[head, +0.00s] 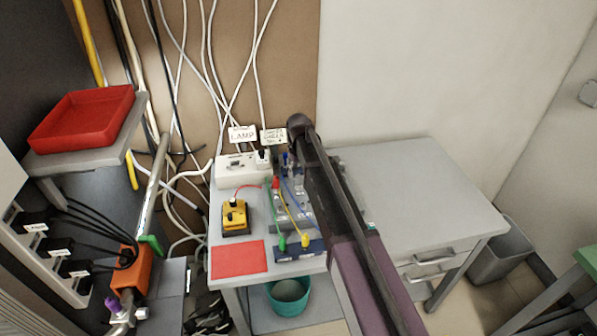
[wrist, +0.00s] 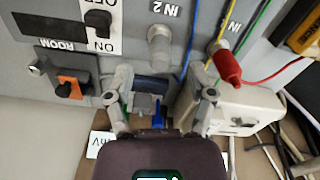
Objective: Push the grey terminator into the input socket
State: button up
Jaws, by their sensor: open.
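In the wrist view, a grey cylindrical piece (wrist: 159,45), which looks like the terminator, stands at the panel position labelled IN 2. I cannot tell how deep it sits in its socket. My gripper (wrist: 162,82) is open, with its two fingers spread below this piece in the picture. A small grey block (wrist: 145,105) and a blue part (wrist: 159,115) show between the fingers; I cannot tell whether they touch. A red plug (wrist: 227,66) is at the other IN position, to the right. In the head view my arm hides the gripper and much of the panel.
Yellow, green and blue leads run close to the red plug. An orange and black switch (wrist: 70,88) is marked ROOM. In the head view, a white box (head: 236,170), yellow meter (head: 235,217) and red mat (head: 239,260) stand left of my arm. The tabletop right (head: 415,190) is clear.

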aim_at(299, 175)
jog(key=shift+r+p, duration=2.75)
jog(key=shift+p, duration=0.15)
jog(key=s+d+m, duration=0.6)
jog(key=s+d, duration=1.8)
jog(key=s, duration=0.2)
jog(key=shift+c, duration=0.9)
